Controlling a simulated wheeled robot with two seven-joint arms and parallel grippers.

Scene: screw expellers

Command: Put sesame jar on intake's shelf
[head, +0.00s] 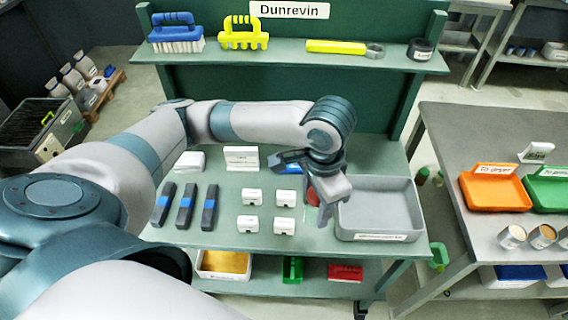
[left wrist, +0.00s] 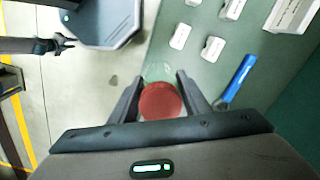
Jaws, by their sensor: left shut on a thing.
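My left gripper (head: 326,204) is over the green bench, just left of the grey tray, pointing down. It is shut on a jar with a red lid (left wrist: 160,101), which sits between the two fingers in the left wrist view. In the head view only a sliver of red (head: 313,196) shows beside the fingers. I cannot read any label on the jar. My right gripper (left wrist: 62,43) shows small at the left of the left wrist view, away from the bench; its opening is too small to judge. I cannot make out a sign reading intake.
The bench holds a grey tray (head: 378,221), small white boxes (head: 252,196), blue-black tools (head: 186,205) and a blue-handled tool (left wrist: 238,78). Above, a shelf (head: 287,55) under the "Dunrevin" sign carries brushes. A right-hand table has orange (head: 496,195) and green trays (head: 552,192).

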